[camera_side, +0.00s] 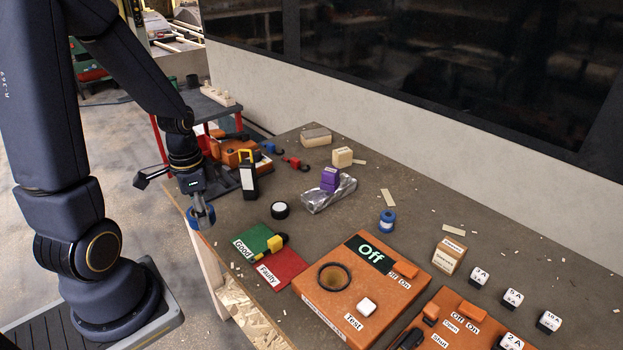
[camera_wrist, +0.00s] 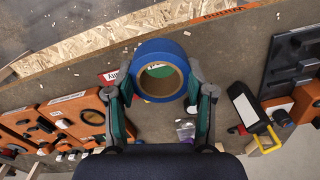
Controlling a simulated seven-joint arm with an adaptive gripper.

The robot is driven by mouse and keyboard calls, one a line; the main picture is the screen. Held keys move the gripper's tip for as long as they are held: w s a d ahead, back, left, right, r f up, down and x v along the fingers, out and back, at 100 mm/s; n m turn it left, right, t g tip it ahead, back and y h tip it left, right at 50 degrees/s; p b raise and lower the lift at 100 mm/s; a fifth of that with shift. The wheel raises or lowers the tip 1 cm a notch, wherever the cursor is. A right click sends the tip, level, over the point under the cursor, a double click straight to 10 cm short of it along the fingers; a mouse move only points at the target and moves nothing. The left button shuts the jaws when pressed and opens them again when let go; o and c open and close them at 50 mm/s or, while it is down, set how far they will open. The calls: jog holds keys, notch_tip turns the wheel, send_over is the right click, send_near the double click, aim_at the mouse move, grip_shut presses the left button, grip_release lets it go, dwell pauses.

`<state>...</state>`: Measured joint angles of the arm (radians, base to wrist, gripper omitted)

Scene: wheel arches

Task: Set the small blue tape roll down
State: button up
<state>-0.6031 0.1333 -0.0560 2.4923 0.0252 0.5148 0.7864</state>
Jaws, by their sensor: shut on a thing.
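My gripper (camera_side: 199,208) is shut on a blue tape roll (camera_side: 207,221) near the table's left edge in the side view. In the wrist view, the fingers of my gripper (camera_wrist: 157,82) press the blue tape roll (camera_wrist: 160,47) from both sides. Its brown core faces the camera, and I see the table through the hole. The side view does not show clearly how high the roll hangs or whether it is over the tabletop.
The orange test box (camera_side: 340,310) is at the front. Bare tabletop (camera_side: 330,231) lies beyond the mats.

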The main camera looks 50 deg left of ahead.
jog(key=w+d+m, duration=0.5)
jog(key=d+m, duration=0.1)
jog(key=m, duration=0.3)
send_over(307, 245)
jog(key=s, duration=0.1)
notch_tip(307, 245, down, 9)
jog(key=shift+s+d+r, duration=0.1)
jog(key=shift+d, duration=0.05)
jog(key=shift+w+f, duration=0.45)
jog(key=shift+f, duration=0.05)
jog(key=shift+w+f, duration=0.15)
jog(key=shift+f, duration=1.5)
jog(key=shift+f, duration=0.1)
jog(key=o, duration=1.1)
